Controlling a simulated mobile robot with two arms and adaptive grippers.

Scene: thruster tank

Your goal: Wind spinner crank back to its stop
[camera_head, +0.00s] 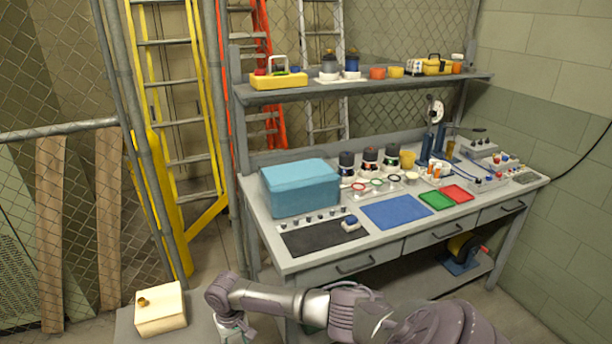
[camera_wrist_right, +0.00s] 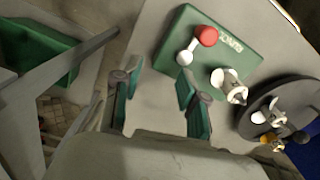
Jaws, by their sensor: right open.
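A green plate (camera_wrist_right: 232,40) with pale lettering lies on a grey surface in the right wrist view. On it is a small crank (camera_wrist_right: 195,46), a white arm with a red round end and a white round end. My right gripper (camera_wrist_right: 158,78) is open and empty, its fingers left of and below the crank, apart from it. In the head view the right gripper (camera_head: 233,328) hangs at the bottom edge, partly cut off. The crank cannot be made out in the head view. My left gripper is not in view.
In the wrist view a white fitting (camera_wrist_right: 229,86) sits at the plate's corner, beside a dark round disc (camera_wrist_right: 285,108) carrying white parts. In the head view a cream box (camera_head: 160,310) stands left of the right gripper. The workbench (camera_head: 385,245) with a teal case (camera_head: 300,188) lies behind.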

